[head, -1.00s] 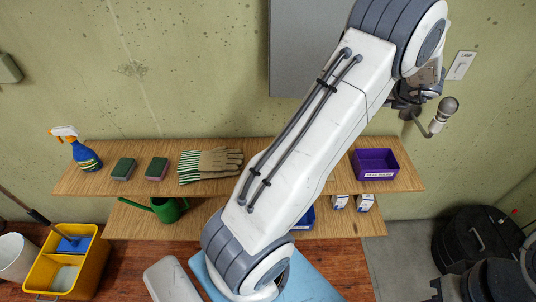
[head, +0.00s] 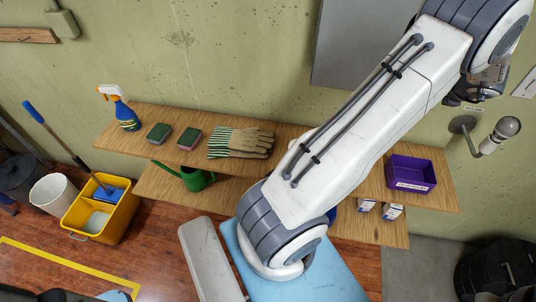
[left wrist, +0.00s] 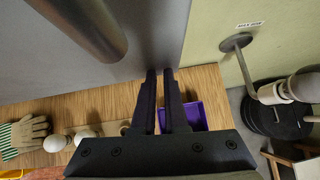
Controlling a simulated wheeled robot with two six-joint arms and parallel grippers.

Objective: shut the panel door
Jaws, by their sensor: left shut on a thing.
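The grey panel door (head: 362,45) is on the green wall at the top of the head view, its right part hidden behind my left arm. In the left wrist view its flat grey face (left wrist: 150,30) fills the upper left. My left gripper (left wrist: 159,72) has its two dark fingers close together, their tips at the door's lower edge near the right corner. It is shut on the panel door; the exact contact is hard to see. In the head view the fingers are mostly hidden behind the wrist. My right gripper is not in view.
Below the door is a wooden shelf (head: 330,140) with gloves (head: 240,142), sponges, a spray bottle (head: 119,108) and a purple box (head: 411,174). A wall lamp (head: 500,135) juts out at right. A yellow bucket (head: 100,215) stands at lower left.

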